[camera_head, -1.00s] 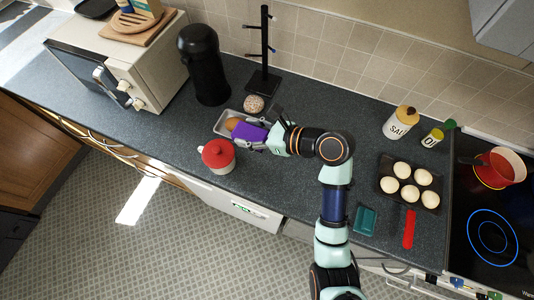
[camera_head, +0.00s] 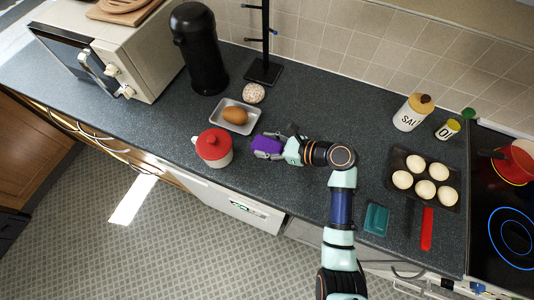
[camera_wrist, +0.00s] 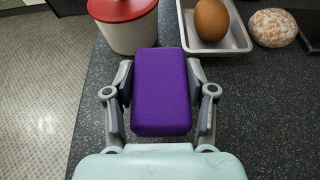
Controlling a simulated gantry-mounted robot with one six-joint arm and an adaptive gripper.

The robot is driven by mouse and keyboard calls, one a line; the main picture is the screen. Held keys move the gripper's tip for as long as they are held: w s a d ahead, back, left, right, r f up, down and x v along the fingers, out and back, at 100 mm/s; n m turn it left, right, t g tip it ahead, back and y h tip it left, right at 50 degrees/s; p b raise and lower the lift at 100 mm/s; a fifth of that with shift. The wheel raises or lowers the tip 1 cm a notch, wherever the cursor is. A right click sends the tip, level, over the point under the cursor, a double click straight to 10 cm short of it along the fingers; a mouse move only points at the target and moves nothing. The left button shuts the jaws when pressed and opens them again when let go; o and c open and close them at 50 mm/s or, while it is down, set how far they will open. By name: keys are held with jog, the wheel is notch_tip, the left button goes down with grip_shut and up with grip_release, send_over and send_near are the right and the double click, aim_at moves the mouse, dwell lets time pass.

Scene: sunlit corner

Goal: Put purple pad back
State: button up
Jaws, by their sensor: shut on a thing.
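The purple pad (camera_wrist: 160,90) is a rounded rectangular block held between the two fingers of my gripper (camera_head: 270,147). It also shows in the head view (camera_head: 266,144), over the dark counter. My gripper is shut on it, with one finger along each long side in the wrist view. The pad is to the right of the red-lidded pot (camera_head: 214,147) and below the metal tray (camera_head: 236,116) that holds a brown egg (camera_head: 235,115). I cannot tell whether the pad touches the counter.
A speckled round item (camera_head: 253,93) lies beside the tray. A black flask (camera_head: 201,50) and a mug stand (camera_head: 264,70) are at the back. The counter between tray and tin is clear.

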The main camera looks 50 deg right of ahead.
aim_at(269, 152)
jog(key=shift+f+b, duration=0.7)
jog(key=shift+f, duration=1.55)
jog(key=shift+f, duration=0.1)
jog(key=o, duration=1.2)
jog(key=shift+s+d+r, duration=0.15)
jog(key=shift+s+r, duration=0.1)
jog(key=shift+r, duration=0.05)
jog(key=p+v, duration=0.2)
jog(key=v, duration=0.9)
jog(key=shift+s+p, duration=0.2)
jog(key=shift+p, duration=0.15)
